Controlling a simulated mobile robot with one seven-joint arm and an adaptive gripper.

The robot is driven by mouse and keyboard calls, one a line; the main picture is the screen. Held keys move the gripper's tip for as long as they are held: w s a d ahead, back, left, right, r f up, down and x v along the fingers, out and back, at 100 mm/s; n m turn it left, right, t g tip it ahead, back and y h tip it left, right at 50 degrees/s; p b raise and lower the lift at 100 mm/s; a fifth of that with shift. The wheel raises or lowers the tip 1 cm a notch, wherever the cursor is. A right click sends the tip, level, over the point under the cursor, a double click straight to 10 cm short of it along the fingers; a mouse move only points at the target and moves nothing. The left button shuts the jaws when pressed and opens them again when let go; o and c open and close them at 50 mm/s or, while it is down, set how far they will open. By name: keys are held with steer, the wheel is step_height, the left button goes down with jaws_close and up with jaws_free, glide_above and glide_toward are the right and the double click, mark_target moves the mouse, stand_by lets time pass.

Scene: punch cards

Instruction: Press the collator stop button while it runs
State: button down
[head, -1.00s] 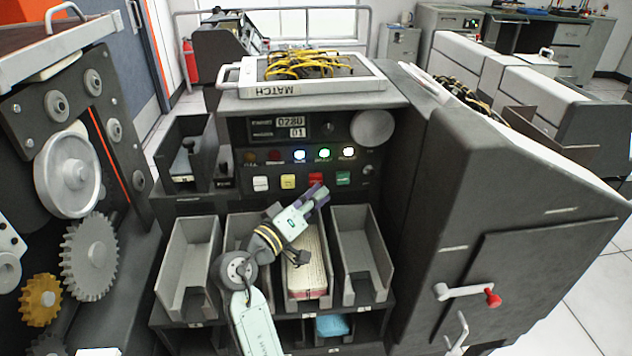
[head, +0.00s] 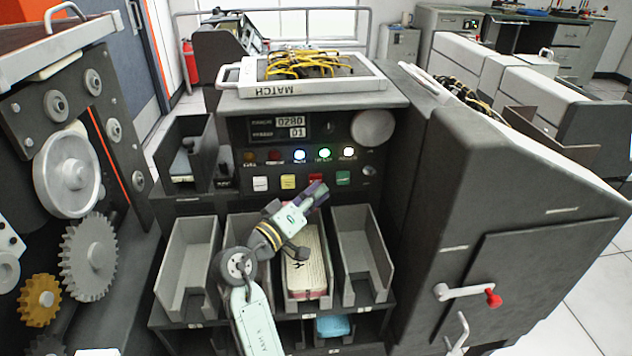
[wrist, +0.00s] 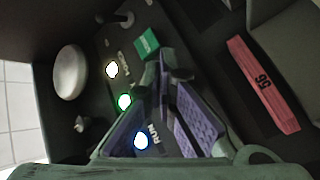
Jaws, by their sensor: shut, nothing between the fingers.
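The collator panel (head: 376,162) faces me with a row of buttons: white, yellow, red and green. The red button (head: 316,177), likely the stop button, is partly covered by my gripper (head: 318,190). My gripper is shut and empty, its purple-padded fingers directly in front of the red button; I cannot tell whether they touch it. In the wrist view my gripper (wrist: 174,66) hides the red button, while the green button (wrist: 146,43) shows beside the fingertips. The blue lamp (head: 299,155), green lamp (head: 324,154) and white lamp (head: 348,152) above are lit.
Open grey card bins (head: 362,255) stand below the panel; one holds a card stack (head: 303,270). A tray of yellow wires (head: 310,66) sits on top. A dark cabinet with a red-knobbed crank (head: 493,298) stands right, and a geared machine (head: 88,255) left.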

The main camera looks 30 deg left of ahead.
steer(key=shift+w+a, duration=0.15)
steer(key=shift+w, duration=0.1)
stand_by(0.3)
steer(key=shift+s, duration=0.1)
steer(key=shift+s+d, duration=0.6)
steer(key=shift+s, duration=0.15)
steer(key=shift+s+d, duration=0.7)
steer(key=shift+s, duration=0.35)
steer(key=shift+s+d, duration=0.7)
steer(key=shift+s, duration=0.3)
